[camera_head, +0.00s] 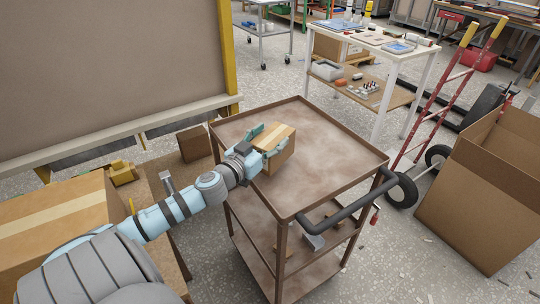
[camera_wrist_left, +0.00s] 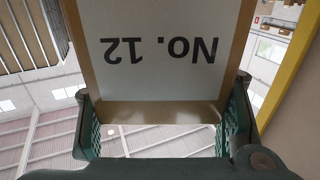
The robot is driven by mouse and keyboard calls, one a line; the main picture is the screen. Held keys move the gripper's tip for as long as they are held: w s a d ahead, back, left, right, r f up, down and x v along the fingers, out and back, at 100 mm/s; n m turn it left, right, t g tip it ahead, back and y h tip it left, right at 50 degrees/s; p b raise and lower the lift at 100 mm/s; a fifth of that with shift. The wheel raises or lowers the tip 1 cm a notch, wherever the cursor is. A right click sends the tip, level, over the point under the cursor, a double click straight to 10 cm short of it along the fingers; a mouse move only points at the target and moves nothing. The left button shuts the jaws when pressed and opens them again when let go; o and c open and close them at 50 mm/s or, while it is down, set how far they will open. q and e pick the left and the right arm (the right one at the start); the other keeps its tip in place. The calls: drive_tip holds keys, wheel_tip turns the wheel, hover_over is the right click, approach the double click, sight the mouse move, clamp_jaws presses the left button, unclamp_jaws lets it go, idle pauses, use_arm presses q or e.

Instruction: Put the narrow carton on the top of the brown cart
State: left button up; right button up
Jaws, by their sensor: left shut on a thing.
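The narrow carton (camera_head: 279,147) is a small brown box with a pale tape stripe along its top. My left gripper (camera_head: 266,141) is shut on it, one finger on each side. The left wrist view shows the carton (camera_wrist_left: 160,98) between the green fingers of the gripper (camera_wrist_left: 162,125), with a white label reading "No. 12" upside down. The brown cart (camera_head: 335,155) has a rimmed, speckled top. The carton is over the left middle of that top; I cannot tell whether it touches the surface. My right gripper is not in view.
The rest of the cart top is bare. Its dark handle (camera_head: 350,205) sticks out at the near right. A large open box (camera_head: 485,195) and a red hand truck (camera_head: 440,90) stand to the right. A taped box (camera_head: 60,215) and a small brown box (camera_head: 194,143) are at left.

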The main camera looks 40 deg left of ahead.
use_arm(q)
wheel_tip(320, 180, down, 4)
drive_tip(key=shift+d+r+b, duration=0.1)
drive_tip(key=shift+b, duration=0.7)
drive_tip(key=shift+r, duration=0.1)
drive_tip(key=o, duration=1.6)
